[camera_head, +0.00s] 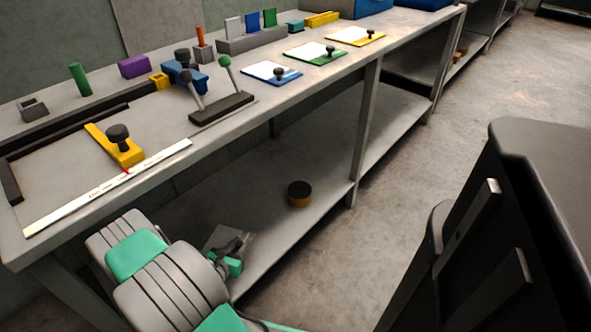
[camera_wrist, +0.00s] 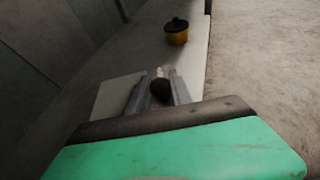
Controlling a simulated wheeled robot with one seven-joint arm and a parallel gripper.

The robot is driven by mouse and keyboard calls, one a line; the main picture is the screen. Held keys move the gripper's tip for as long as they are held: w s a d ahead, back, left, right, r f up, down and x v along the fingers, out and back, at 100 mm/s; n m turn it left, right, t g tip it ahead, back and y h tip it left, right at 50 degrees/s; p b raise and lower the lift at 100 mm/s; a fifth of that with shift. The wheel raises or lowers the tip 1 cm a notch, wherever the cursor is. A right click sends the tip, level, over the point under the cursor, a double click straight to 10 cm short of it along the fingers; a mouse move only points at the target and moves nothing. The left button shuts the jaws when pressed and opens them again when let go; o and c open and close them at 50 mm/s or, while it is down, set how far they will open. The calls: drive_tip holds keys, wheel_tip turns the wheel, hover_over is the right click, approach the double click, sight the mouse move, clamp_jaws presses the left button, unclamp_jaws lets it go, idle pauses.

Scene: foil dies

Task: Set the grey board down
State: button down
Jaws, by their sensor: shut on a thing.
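The grey board (camera_wrist: 112,97) is a flat plate with a dark round knob, and my gripper (camera_wrist: 158,90) is shut on that knob. In the head view the board (camera_head: 218,238) shows partly behind my gripper (camera_head: 236,246), at the front part of the lower shelf (camera_head: 320,165). It looks about level. My gripper and arm hide part of it, and I cannot tell whether its underside touches the shelf.
A dark-topped yellow round pot (camera_head: 299,194) stands on the shelf beyond the board. The bench top (camera_head: 150,187) above carries a yellow block with a knob (camera_head: 118,146), a lever stand (camera_head: 222,107) and several knobbed boards. Shelf space around the pot is clear.

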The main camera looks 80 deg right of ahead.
sight(247, 235)
drive_tip(key=b+x, duration=0.1)
drive_tip(key=x, duration=0.2)
drive_tip(key=b+x, duration=0.1)
drive_tip(key=x, duration=0.1)
drive_tip(key=w+b+x, duration=0.1)
drive_tip(key=x, duration=0.2)
drive_tip(key=shift+s+d+f+b, duration=0.1)
drive_tip(key=shift+d+f+b, duration=0.05)
drive_tip(key=shift+f+b, duration=0.25)
drive_tip(key=d+f+b, duration=0.2)
drive_tip(key=d+f, duration=0.1)
drive_tip(key=d+f+b, duration=0.1)
drive_tip(key=d+f, duration=0.1)
drive_tip(key=shift+w+d, duration=0.1)
drive_tip(key=shift+w, duration=0.15)
drive_tip(key=shift+d+f+b, duration=0.2)
drive_tip(key=shift+f+b, duration=0.35)
drive_tip(key=shift+f, duration=0.4)
drive_tip(key=shift+d+f+b, duration=0.2)
drive_tip(key=shift+f+b, duration=0.3)
drive_tip(key=shift+f, duration=0.5)
drive_tip(key=shift+f, duration=0.15)
drive_tip(key=c, duration=1.1)
unclamp_jaws()
drive_tip(key=shift+c, duration=0.2)
